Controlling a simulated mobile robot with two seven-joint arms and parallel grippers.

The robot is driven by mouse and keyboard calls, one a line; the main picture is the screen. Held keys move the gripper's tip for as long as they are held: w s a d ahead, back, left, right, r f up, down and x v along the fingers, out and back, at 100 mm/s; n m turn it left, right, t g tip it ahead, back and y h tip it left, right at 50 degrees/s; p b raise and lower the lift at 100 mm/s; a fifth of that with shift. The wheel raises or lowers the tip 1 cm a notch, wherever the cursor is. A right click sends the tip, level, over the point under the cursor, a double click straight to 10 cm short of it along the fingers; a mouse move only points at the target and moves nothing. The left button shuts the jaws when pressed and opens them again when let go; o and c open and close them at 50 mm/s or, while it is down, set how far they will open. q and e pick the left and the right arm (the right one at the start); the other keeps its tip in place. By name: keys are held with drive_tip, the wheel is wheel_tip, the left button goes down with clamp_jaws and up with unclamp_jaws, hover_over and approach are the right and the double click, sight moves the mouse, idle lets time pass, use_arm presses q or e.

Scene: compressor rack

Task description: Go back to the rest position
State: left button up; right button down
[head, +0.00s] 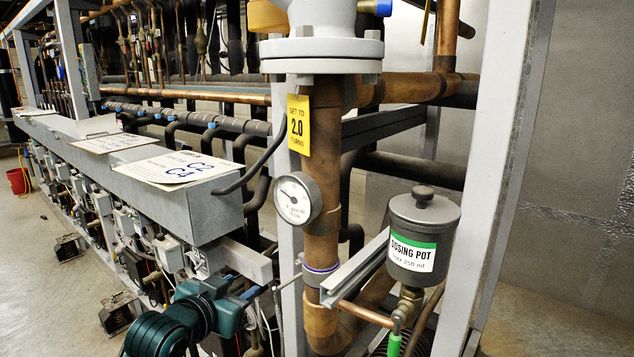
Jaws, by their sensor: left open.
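My left gripper (251,299) is at the end of my teal arm, low in the head view and left of centre. It is open, with nothing seen between its fingers, which look small and partly lost against the pipes behind. It appears in front of the lower rack, left of the vertical copper pipe (322,232). I cannot tell whether it touches anything. My right gripper is not in view.
A round gauge (298,199) and a yellow tag (299,125) are at the copper pipe. A dosing pot (422,238) with a green valve handle (394,345) stands right. A grey trunking (190,205) carries paper sheets. Open floor (45,275) lies left, with a red bucket (17,181).

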use_arm(q)
drive_tip(key=s+f+n+g, duration=0.1)
drive_tip(key=s+f, duration=0.4)
drive_tip(key=f, duration=0.3)
drive_tip(key=s+f+g, duration=0.1)
drive_tip(key=s+f, duration=0.5)
drive_tip(key=f, duration=0.2)
drive_tip(key=s+f, duration=0.5)
drive_tip(key=s, duration=0.3)
drive_tip(key=s+f+n+g+y, duration=0.1)
drive_tip(key=s+f, duration=0.4)
drive_tip(key=s, duration=0.3)
drive_tip(key=shift+s+d, duration=0.15)
drive_tip(key=shift+s, duration=0.05)
